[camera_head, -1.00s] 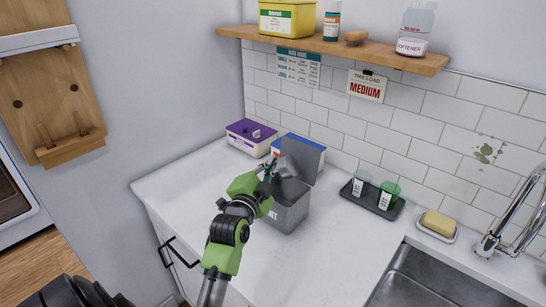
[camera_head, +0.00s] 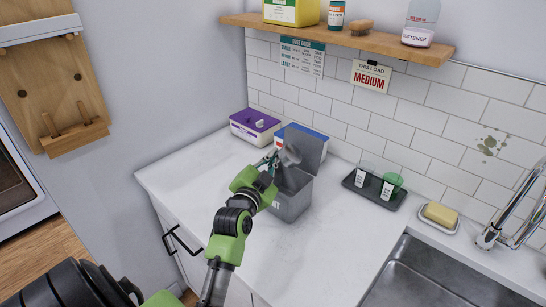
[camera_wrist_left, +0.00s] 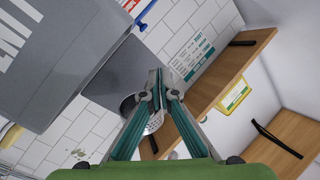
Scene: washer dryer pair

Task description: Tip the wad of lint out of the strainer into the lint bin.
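The grey lint bin (camera_head: 292,206) stands on the counter with its grey lid (camera_head: 306,147) raised at the back. In the left wrist view the bin (camera_wrist_left: 60,60) fills the upper left, its lettering tilted. My left gripper (camera_head: 270,167) is above the bin's left side, its fingers closed together on the strainer. The metal strainer (camera_head: 291,155) is over the bin's opening, tipped on its side. In the left wrist view the strainer's perforated part (camera_wrist_left: 154,123) shows behind my left gripper (camera_wrist_left: 160,88). I cannot make out the lint wad. My right gripper is out of view.
A purple-lidded box (camera_head: 254,125) and a blue-lidded box (camera_head: 304,135) stand behind the bin. To the right are a dark tray (camera_head: 373,191) with two cups, a soap dish (camera_head: 438,218) and the sink (camera_head: 440,275). The front of the counter is clear.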

